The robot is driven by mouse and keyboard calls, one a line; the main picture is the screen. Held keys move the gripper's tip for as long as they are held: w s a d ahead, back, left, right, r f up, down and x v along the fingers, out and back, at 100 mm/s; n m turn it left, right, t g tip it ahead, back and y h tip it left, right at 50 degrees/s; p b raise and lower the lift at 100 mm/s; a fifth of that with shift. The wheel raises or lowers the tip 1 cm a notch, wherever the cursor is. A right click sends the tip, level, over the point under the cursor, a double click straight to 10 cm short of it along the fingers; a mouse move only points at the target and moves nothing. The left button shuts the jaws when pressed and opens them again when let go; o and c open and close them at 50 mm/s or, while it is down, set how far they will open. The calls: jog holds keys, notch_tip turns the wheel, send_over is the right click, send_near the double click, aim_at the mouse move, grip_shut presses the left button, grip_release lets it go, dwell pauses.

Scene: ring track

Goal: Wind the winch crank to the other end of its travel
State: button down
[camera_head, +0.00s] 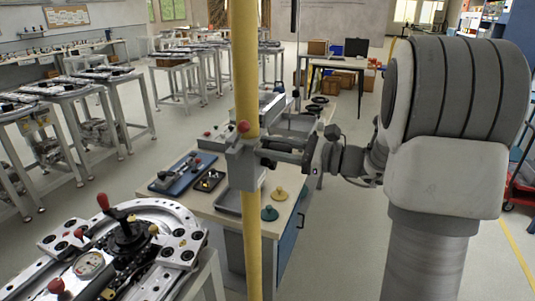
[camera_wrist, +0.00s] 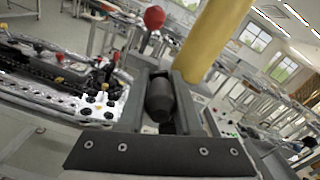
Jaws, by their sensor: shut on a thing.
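A grey winch housing (camera_head: 243,165) with a red ball knob (camera_head: 243,127) is fixed on an upright yellow post (camera_head: 246,60). My gripper (camera_head: 280,152) reaches in from the right, close beside the housing. In the wrist view, the two fingers of my gripper (camera_wrist: 162,92) are closed around a dark cylindrical crank handle (camera_wrist: 159,100). The red knob (camera_wrist: 154,17) and the yellow post (camera_wrist: 209,42) show beyond the fingers. The crank's arm and its link to the housing are mostly hidden by my gripper, so its angle is unclear.
A wooden-topped bench (camera_head: 205,203) behind the post carries a blue tray (camera_head: 176,174), a grey tray (camera_head: 230,203) and two small knobbed discs. A metal track table (camera_head: 125,245) with red-knobbed levers stands at the lower left. Open floor lies right of the bench.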

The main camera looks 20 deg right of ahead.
aim_at(267, 163)
notch_tip(267, 163, down, 10)
jog(key=s+a+n+b, duration=0.2)
jog(key=n+b, duration=1)
jog(key=b, duration=1.1)
jog(key=shift+s+f, duration=0.25)
jog(key=shift+s, duration=0.2)
jog(key=shift+w+d, duration=0.1)
jog(key=c, duration=0.6)
grip_release()
jog(key=shift+w+d, duration=0.1)
